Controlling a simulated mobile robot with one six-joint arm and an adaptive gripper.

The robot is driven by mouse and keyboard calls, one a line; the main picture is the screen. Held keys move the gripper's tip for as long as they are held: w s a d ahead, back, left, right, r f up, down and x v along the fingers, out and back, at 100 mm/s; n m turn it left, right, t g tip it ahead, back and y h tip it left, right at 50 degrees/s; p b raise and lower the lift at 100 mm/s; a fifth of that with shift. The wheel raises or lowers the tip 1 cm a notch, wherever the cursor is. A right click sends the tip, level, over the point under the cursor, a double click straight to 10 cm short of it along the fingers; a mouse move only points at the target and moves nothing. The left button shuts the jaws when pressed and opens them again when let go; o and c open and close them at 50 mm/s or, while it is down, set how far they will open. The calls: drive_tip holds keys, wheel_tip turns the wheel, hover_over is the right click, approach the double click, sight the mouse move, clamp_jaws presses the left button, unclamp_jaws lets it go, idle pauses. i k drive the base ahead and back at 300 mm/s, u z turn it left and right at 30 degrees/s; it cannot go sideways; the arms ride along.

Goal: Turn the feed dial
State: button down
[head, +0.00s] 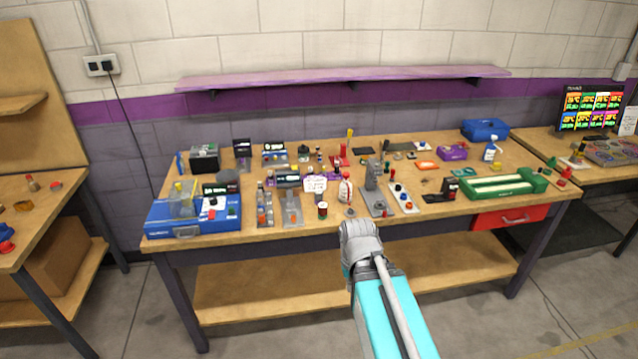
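I cannot single out the feed dial by any readable label. Several small devices with knobs stand on the workbench (440,215). A grey plate with small knobs (405,202) lies right of the middle, beside a grey upright device (374,185). A blue machine (192,217) with a dark display, a red knob and a blue knob stands at the left front. My arm reaches up from the bottom, and its grey rounded end (361,243) overlaps the bench's front edge. My gripper's fingers do not show in the head view.
A green tray (540,183) sits on the bench's right side, above a red drawer (509,217). A white bottle (345,190) and a white sign (314,184) stand near the middle front. A purple shelf (345,78) hangs behind. Small objects crowd the bench top.

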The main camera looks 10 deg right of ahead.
sight(213, 201)
drive_tip(key=i, duration=0.4)
drive_tip(key=u, duration=0.1)
drive_tip(key=k, duration=0.65)
drive_tip(key=z, duration=0.5)
drive_tip(key=i, duration=1.4)
drive_tip(key=u, duration=0.5)
